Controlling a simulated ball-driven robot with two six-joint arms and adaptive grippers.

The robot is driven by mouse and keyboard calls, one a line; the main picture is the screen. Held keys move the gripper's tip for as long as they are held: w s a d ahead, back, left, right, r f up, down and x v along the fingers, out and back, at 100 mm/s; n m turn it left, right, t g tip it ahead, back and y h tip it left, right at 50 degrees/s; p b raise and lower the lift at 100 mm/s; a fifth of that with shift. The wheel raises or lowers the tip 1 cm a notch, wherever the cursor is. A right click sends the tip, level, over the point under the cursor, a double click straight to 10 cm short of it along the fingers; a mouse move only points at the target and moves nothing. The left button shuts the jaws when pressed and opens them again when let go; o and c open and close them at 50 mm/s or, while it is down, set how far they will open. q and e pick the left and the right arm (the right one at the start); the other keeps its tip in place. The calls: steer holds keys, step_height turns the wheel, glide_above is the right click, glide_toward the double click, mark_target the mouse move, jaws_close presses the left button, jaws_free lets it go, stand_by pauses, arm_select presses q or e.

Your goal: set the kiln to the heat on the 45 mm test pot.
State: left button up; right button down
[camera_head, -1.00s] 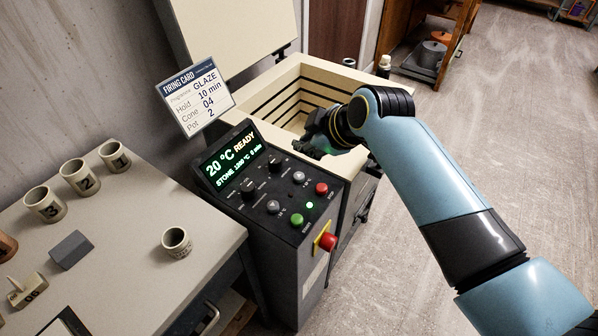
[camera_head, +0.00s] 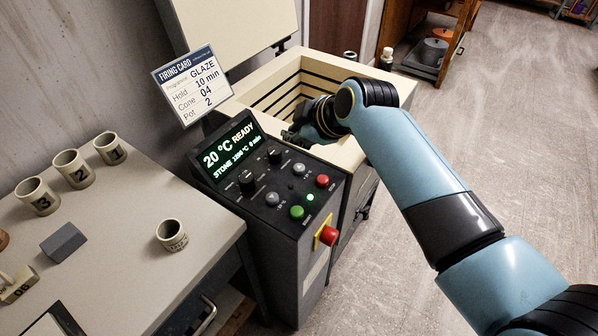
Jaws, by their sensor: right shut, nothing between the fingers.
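The kiln (camera_head: 345,68) stands open with its lid up. Its control panel (camera_head: 316,205) has a lit display (camera_head: 229,150) reading 20 °C READY and STONE, with smaller figures that look like 1200 °C 0 min. Black knobs (camera_head: 247,181), grey buttons (camera_head: 272,199), a green button (camera_head: 297,212) and a red one (camera_head: 322,181) sit below. The firing card (camera_head: 192,86) reads GLAZE, Hold 10 min, Cone 04, Pot 2. Pots marked 1 (camera_head: 108,148), 2 (camera_head: 73,170) and 3 (camera_head: 37,197) stand on the table. My right gripper (camera_head: 292,138) is shut and empty above the panel's back edge.
A small pot (camera_head: 171,236) with tiny markings stands alone near the table's (camera_head: 120,225) right edge. A grey block (camera_head: 63,243) lies to its left. A red knob (camera_head: 327,236) juts from the panel's front. Open floor (camera_head: 500,130) lies to the right.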

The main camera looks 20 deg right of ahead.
steer(key=b, duration=0.4)
glide_above(297, 169)
step_height(297, 169, down, 4)
steer(key=shift+a+f, duration=0.1)
steer(key=shift+f, duration=0.1)
steer(key=shift+f+b, duration=0.3)
steer(key=shift+f, duration=0.6)
steer(key=shift+f, duration=0.15)
steer(key=shift+f, duration=0.3)
steer(key=shift+f+b, duration=0.35)
steer(key=shift+f, duration=0.1)
stand_by(0.8)
steer(key=shift+r+p, duration=0.95)
steer(key=shift+p, duration=0.1)
